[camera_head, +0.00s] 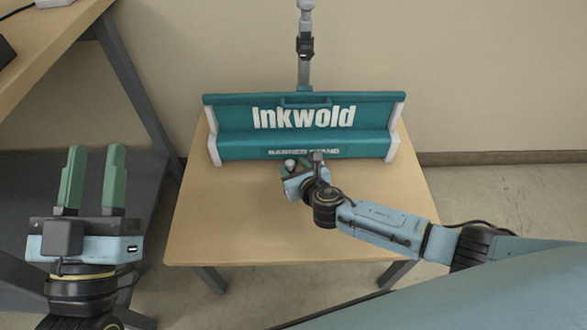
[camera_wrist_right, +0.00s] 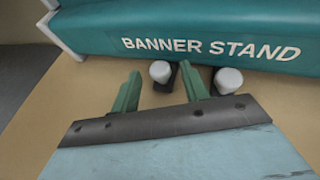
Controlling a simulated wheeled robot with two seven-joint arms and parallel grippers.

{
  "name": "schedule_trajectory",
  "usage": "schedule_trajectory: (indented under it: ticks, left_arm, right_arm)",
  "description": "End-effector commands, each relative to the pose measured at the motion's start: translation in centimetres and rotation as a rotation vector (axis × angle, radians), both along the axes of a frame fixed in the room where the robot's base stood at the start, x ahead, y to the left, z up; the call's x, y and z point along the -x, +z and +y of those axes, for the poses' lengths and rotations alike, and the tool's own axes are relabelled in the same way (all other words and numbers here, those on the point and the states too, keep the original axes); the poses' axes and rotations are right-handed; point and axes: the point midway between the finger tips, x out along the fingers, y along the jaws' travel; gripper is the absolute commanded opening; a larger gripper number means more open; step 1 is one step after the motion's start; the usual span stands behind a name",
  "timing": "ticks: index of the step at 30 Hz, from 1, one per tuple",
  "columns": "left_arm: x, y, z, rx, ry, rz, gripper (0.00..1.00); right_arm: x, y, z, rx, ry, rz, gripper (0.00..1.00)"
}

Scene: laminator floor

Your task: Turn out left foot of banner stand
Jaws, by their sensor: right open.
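The teal banner stand (camera_head: 300,122) with white end caps lies along the back of a small wooden table. In the right wrist view its base (camera_wrist_right: 200,30) reads "BANNER STAND". Two feet with white rounded tips and dark bodies show at its front edge: the left foot (camera_wrist_right: 160,72) and the right foot (camera_wrist_right: 228,80). My right gripper (camera_wrist_right: 160,88) is open, with its green fingers on either side of the left foot; contact cannot be told. In the head view the right gripper (camera_head: 294,168) partly hides the feet. My left gripper (camera_head: 92,165) is open and empty, left of the table.
The small table (camera_head: 230,235) is bare in front of the stand. A grey pole (camera_head: 304,60) rises behind the stand against the wall. A larger wooden desk (camera_head: 50,35) with dark legs stands at the upper left. Floor is free to the right.

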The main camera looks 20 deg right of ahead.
Motion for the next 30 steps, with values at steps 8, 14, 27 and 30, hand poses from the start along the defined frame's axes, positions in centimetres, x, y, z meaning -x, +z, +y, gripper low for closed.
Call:
schedule_trajectory:
  ticks: [8,14,27,30]
  left_arm:
    - [0.48,0.87,0.01,0.02,-0.002,-0.062,0.36]
    - [0.47,0.87,0.01,0.02,-0.003,-0.061,0.36]
    - [0.45,0.84,0.0,0.02,-0.003,-0.06,0.36]
    - [0.45,0.84,0.0,0.019,-0.003,-0.059,0.36]
  right_arm:
    - [-0.54,-0.14,0.08,0.0,0.001,-0.001,0.45]
    - [-0.52,-0.13,0.07,0.0,0.001,-0.001,0.44]
    - [-0.5,-0.15,0.06,0.0,0.0,-0.001,0.0]
    - [-0.48,-0.15,0.04,0.0,-0.001,0.0,0.0]
